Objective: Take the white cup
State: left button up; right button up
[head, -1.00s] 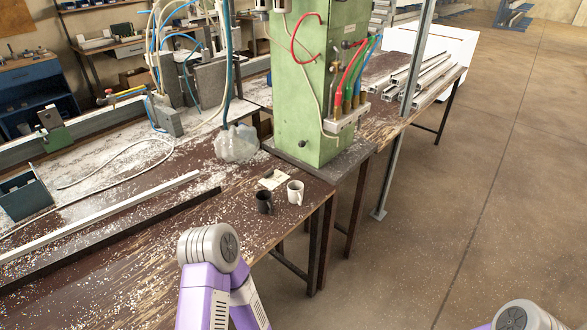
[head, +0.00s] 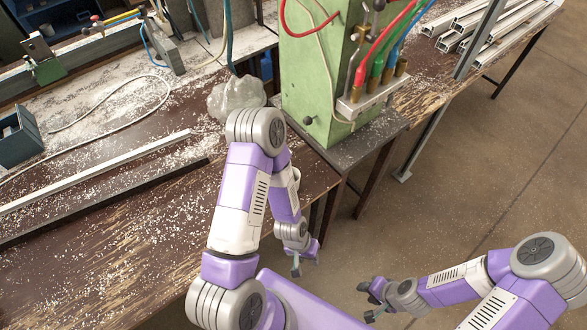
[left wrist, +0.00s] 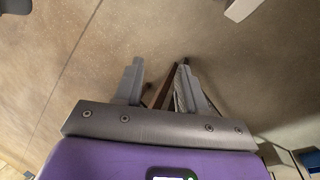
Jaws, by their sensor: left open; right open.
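My left gripper (head: 306,264) is open and empty, pointing down just off the bench's right edge, over the floor. In the left wrist view its two fingers (left wrist: 160,85) are spread apart with floor and a brown leg-like bar behind them. My right gripper (head: 366,302) is open and empty over the floor, to the right of the left one.
The brown workbench (head: 110,250) carries a long pale profile (head: 100,170) and white debris. A green machine (head: 315,85) with coloured hoses stands at its far right corner. A crumpled clear plastic bag (head: 236,97) lies beside it. Open floor (head: 470,170) lies right.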

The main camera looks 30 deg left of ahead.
pick_arm(q)
jog(key=w+a+r+y+p, duration=0.1)
jog(key=w+a+r+p, duration=0.1)
jog(key=r, duration=0.4)
jog(key=w+a+r+n+y+p, duration=0.1)
jog(key=w+a+r+p, duration=0.2)
jog(key=r+p, duration=0.3)
jog(key=w+a+r+y+p, duration=0.1)
jog(key=w+a+r+p, duration=0.1)
jog(key=a+r+p, duration=0.2)
jog(key=shift+w+a+r+n+g, duration=0.15)
jog(key=shift+w+r, duration=0.05)
jog(key=shift+r, duration=0.55)
jog(key=shift+w+a+r+n+g, duration=0.1)
jog(key=shift+w+r+n+g, duration=0.1)
jog(key=shift+r, duration=0.5)
jog(key=shift+n+y, duration=0.3)
jog(key=shift+n, duration=0.05)
jog(key=w+r, duration=0.1)
jog(key=w+a+r, duration=0.1)
jog(key=w+r, duration=0.1)
jog(key=shift+a+r, duration=0.1)
jog(key=shift+a, duration=0.2)
jog(key=shift+a+f, duration=0.1)
jog(key=shift+f, duration=0.1)
jog(key=f, duration=0.6)
jog(key=shift+s+f+b, duration=0.3)
jog(key=shift+f, duration=0.1)
jog(key=shift+c, duration=0.4)
grip_shut()
